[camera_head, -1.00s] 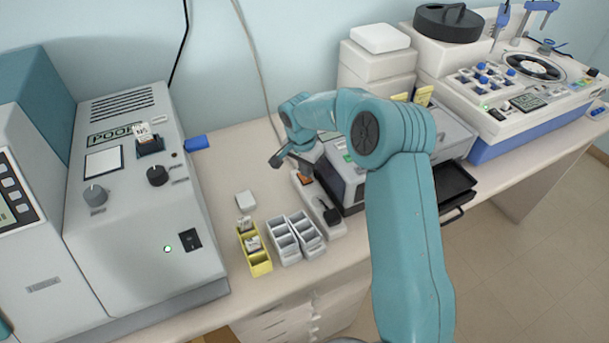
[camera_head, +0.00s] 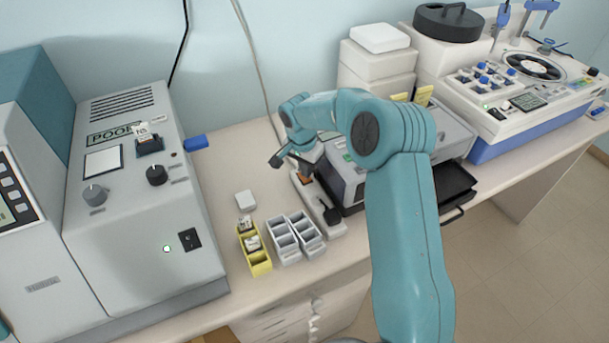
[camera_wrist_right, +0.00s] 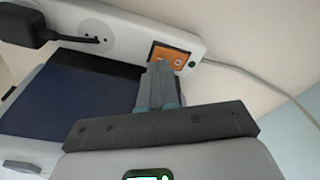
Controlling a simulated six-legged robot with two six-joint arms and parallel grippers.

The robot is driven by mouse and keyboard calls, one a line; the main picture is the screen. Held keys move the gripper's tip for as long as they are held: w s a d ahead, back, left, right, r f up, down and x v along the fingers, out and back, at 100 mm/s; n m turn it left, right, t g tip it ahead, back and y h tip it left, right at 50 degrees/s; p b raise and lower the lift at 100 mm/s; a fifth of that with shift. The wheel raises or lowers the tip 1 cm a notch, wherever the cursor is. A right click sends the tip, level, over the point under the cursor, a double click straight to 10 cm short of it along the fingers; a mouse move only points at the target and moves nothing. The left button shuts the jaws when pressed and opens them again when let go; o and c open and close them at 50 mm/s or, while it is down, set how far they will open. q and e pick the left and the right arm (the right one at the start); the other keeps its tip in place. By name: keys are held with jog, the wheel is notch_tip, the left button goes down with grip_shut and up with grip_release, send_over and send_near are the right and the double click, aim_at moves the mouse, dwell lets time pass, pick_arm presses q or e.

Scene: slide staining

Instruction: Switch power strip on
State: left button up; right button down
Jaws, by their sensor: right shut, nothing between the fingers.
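The white power strip (camera_head: 336,231) lies on the bench, with a black plug (camera_head: 331,215) in it. It also shows in the right wrist view (camera_wrist_right: 130,32), where its orange rocker switch (camera_wrist_right: 166,52) sits near one end with a small green light (camera_wrist_right: 191,64) beside it. My right gripper (camera_head: 305,173) is at the switch end of the strip. In the right wrist view its fingers (camera_wrist_right: 160,66) are shut and empty, with the tips overlapping the orange switch's edge. I cannot tell whether they touch it. My left gripper is out of view.
A grey box-shaped device (camera_head: 346,183) stands close beside the strip. Grey slide racks (camera_head: 285,240) and a yellow rack (camera_head: 260,268) stand in front-left of it. A large grey machine (camera_head: 130,230) fills the left. A cable (camera_wrist_right: 245,75) leaves the strip's end.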

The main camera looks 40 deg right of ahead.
jog(key=shift+f+b, duration=0.65)
jog(key=shift+f, duration=0.15)
notch_tip(320, 180, up, 7)
jog(key=p, duration=0.3)
dwell(0.7)
dwell(0.5)
